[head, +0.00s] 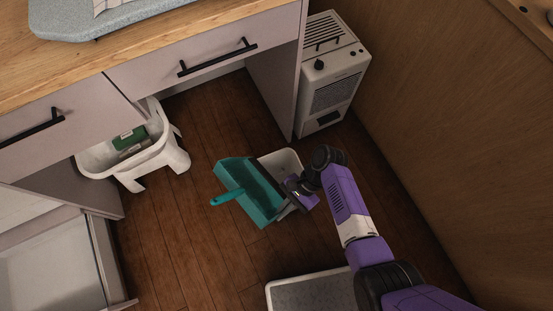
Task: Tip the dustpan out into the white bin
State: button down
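The teal dustpan (262,201) is left of my gripper, its short handle (228,197) pointing left. It looks tilted, and I see no contents in it. A white bin (287,160) shows just behind and to the right of it, partly covered by the dustpan and my gripper. My gripper (288,207) is at the dustpan's right edge, touching or very close to it. The fingers are small and dark here, so their grip on the dustpan is not clear. I cannot tell whether the dustpan rests on the floor.
A white tub (165,158) with green and grey items stands left under the counter (150,45). A white heater-like box (333,85) stands at the back right by the wooden wall (450,110). A grey mat-like panel (312,293) lies in front. Floor left of the dustpan is clear.

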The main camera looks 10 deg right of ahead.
jog(key=shift+w+d+r+g+y+b, duration=0.1)
jog(key=shift+w+d+g+y+b, duration=0.25)
jog(key=shift+d+y+b, duration=0.25)
jog(key=shift+w+d+r+g+y+b, duration=0.1)
jog(key=shift+w+d+g+y+b, duration=0.3)
jog(key=shift+b, duration=0.3)
jog(key=shift+d+r+y+b, duration=0.25)
jog(key=shift+d+y+b, duration=0.05)
jog(key=shift+d+b, duration=0.05)
jog(key=shift+w, duration=0.1)
dwell(0.6)
